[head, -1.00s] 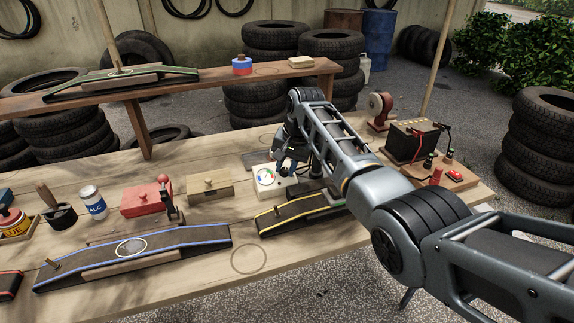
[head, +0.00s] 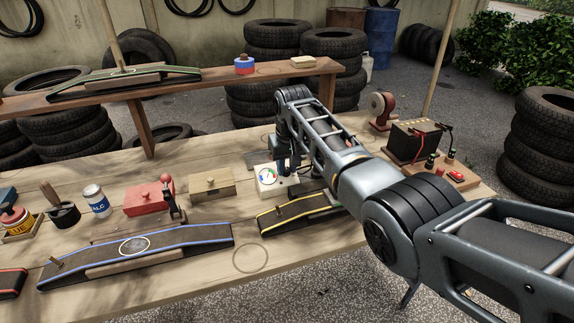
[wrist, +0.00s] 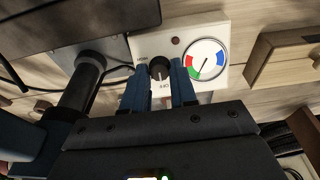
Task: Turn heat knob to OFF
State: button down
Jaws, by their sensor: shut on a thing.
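The heat knob (wrist: 160,68) is a round dark knob with a light pointer line, on a white control box (wrist: 225,30). Lettering beside the knob is upside down in the wrist view and only partly readable. The box also carries a red, green and blue dial (wrist: 205,60) and a dark red lamp (wrist: 175,41). In the head view the white box (head: 264,178) stands on the bench, its knob hidden by my arm. My gripper (wrist: 160,76) has its two blue fingers on either side of the knob, shut on it.
A yellow-edged ramp (head: 290,212) lies just in front of the box. A wooden box (head: 212,185) stands to its left. A battery (head: 408,143) with cables is at the right. A dark cylinder (wrist: 82,85) is close beside my gripper in the wrist view.

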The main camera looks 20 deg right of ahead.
dwell(0.4)
jog(key=c, duration=0.9)
grip_release()
jog(key=v, duration=0.7)
jog(key=shift+r, duration=0.4)
jog(key=shift+s+f, duration=0.1)
jog(key=shift+s, duration=0.05)
